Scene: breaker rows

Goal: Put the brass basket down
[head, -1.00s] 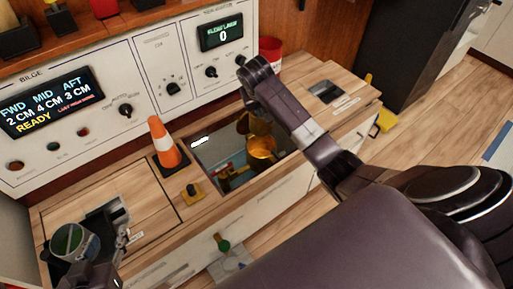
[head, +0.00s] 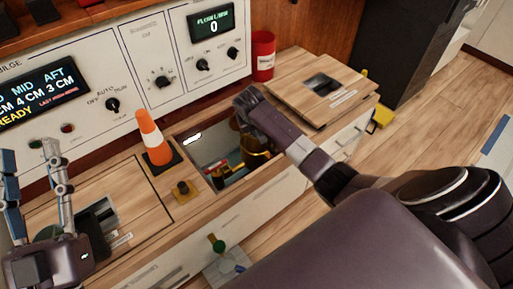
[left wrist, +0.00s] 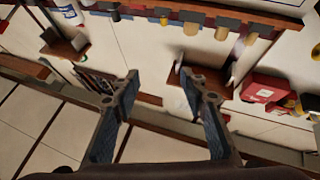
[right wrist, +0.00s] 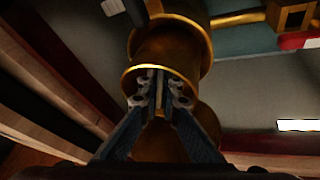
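My right gripper (head: 243,122) reaches down into the open hatch in the wooden counter, partly hidden by its own arm. In the right wrist view its fingertips (right wrist: 161,92) are close together on a thin brass part of the basket. Brass cylinders (head: 256,160) show below it in the hatch. In the right wrist view the rimmed brass basket (right wrist: 168,54) is hard to tell apart from brass fittings around it, and I cannot see whether it rests on anything. My left gripper (head: 32,158) is raised above the counter's left end, open and empty, its fingers spread in the left wrist view (left wrist: 163,88).
An orange-and-white cone (head: 154,138) and a yellow-based knob (head: 184,190) stand left of the hatch. A red can (head: 263,56) and a wooden cover board (head: 300,95) lie beyond it. The control panel (head: 130,65) rises behind the counter.

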